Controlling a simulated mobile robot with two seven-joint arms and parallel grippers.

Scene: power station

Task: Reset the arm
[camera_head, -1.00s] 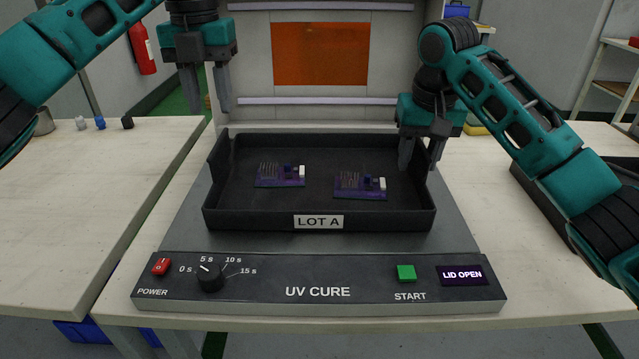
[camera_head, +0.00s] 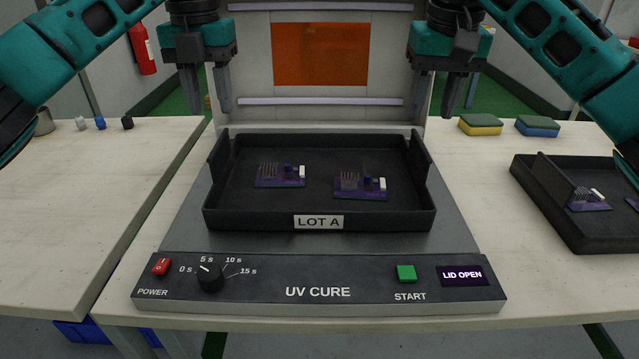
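My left gripper (camera_head: 206,90) hangs fingers down at the upper left, above and behind the black tray, with a gap between its fingers and nothing in it. My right gripper (camera_head: 436,100) hangs fingers down at the upper right, clear of the tray; its fingers show a gap and hold nothing. The black tray (camera_head: 219,212) labelled LOT A sits on the UV cure machine (camera_head: 250,290), touching neither gripper. Two purple circuit boards lie in it, one left (camera_head: 280,182) and one right (camera_head: 359,195).
The machine's lid (camera_head: 250,60) stands open behind the tray; its display reads LID OPEN. A second black tray (camera_head: 549,215) with circuit boards stands at the right. Two sponges, one yellow (camera_head: 481,129) and one blue (camera_head: 538,131), lie behind it. The left table (camera_head: 90,200) is mostly clear.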

